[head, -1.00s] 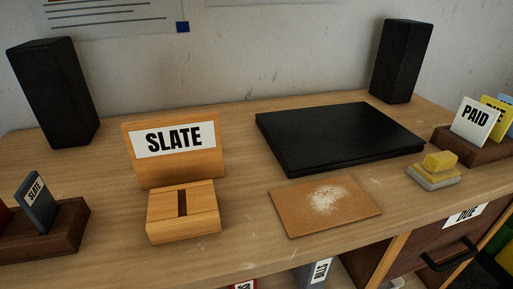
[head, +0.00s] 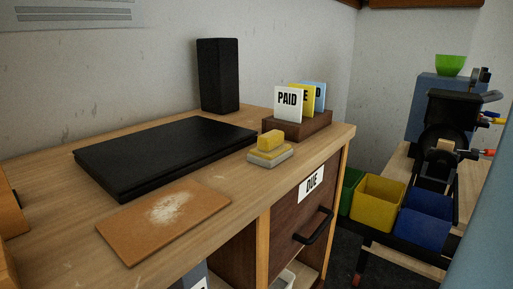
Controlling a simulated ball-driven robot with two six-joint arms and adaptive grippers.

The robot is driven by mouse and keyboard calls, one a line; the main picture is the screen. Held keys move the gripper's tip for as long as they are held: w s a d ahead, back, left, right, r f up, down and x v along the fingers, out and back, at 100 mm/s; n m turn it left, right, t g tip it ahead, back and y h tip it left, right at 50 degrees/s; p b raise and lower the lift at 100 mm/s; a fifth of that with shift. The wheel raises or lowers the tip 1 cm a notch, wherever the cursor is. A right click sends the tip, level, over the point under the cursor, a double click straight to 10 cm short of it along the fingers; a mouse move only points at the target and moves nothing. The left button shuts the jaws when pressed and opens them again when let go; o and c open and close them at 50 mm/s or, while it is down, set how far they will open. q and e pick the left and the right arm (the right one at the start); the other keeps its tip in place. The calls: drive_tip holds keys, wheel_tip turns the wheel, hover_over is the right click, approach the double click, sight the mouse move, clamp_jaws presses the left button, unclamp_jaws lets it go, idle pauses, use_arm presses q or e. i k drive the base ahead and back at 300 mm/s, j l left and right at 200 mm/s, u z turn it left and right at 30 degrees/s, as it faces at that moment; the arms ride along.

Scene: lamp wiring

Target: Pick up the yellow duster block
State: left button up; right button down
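The yellow duster block (head: 270,141) sits on a pale grey and yellowish base (head: 271,155) on the desk top, near the front edge and left of the card holder. Neither of my grippers shows clearly in the head view. A pale blue shape fills the right edge of the picture, and I cannot tell what it is.
A brown card holder (head: 300,125) with a PAID card (head: 288,103) stands just behind the duster. A black laptop (head: 165,155) and a brown board with white powder (head: 165,215) lie to the left. A drawer handle (head: 315,227) juts out below. Coloured bins (head: 380,198) stand at the right.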

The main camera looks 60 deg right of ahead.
sight(271, 150)
drive_tip(key=z, duration=1.75)
